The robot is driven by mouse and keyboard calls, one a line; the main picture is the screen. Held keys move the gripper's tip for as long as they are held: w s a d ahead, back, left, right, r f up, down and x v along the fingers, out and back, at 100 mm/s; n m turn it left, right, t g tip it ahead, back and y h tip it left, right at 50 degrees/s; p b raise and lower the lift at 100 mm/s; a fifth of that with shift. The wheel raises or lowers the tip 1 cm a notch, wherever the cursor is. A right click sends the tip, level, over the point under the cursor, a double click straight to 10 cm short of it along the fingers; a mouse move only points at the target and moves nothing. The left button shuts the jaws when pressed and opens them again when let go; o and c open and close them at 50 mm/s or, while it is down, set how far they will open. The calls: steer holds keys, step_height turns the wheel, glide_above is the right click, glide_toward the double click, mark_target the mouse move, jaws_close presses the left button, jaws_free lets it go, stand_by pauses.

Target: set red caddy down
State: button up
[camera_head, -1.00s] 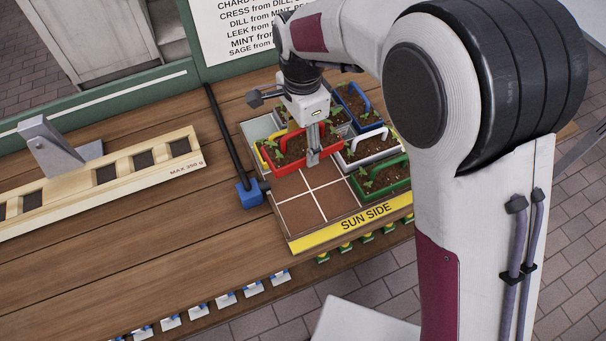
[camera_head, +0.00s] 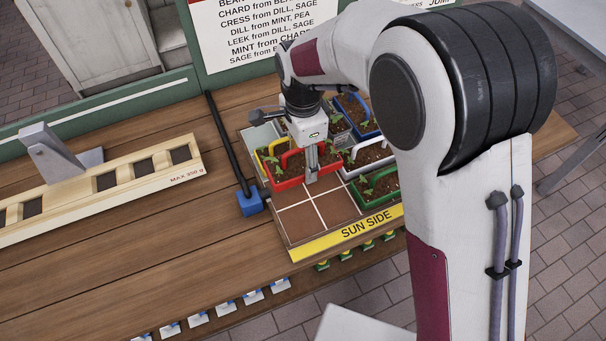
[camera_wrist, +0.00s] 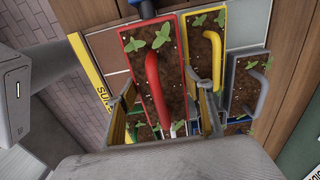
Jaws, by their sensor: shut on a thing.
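The red caddy (camera_head: 290,184) holds soil and green seedlings and has a red handle. It is level, at the tray's left side, behind the bare front cells. The frames do not clearly show whether its base touches the tray. In the wrist view, the red caddy (camera_wrist: 133,45) lies between my gripper's two fingers (camera_wrist: 165,108). The planting tray (camera_head: 345,238) has brown cells, pale dividers and a yellow SUN SIDE strip.
A yellow caddy (camera_head: 262,158) stands just behind the red one. A white caddy (camera_head: 372,172), a green caddy (camera_head: 382,197) and a blue caddy (camera_head: 372,134) stand to the right. A blue block (camera_head: 250,203) with a black rod is left of the tray. The front-left cells are bare.

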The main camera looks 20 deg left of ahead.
mark_target(303, 175)
steer(key=shift+f, duration=1.35)
steer(key=shift+f, duration=0.1)
steer(key=shift+f, duration=1.75)
steer(key=shift+f, duration=0.15)
steer(key=o, duration=1)
steer(key=shift+o, duration=0.2)
steer(key=shift+r, duration=3.9)
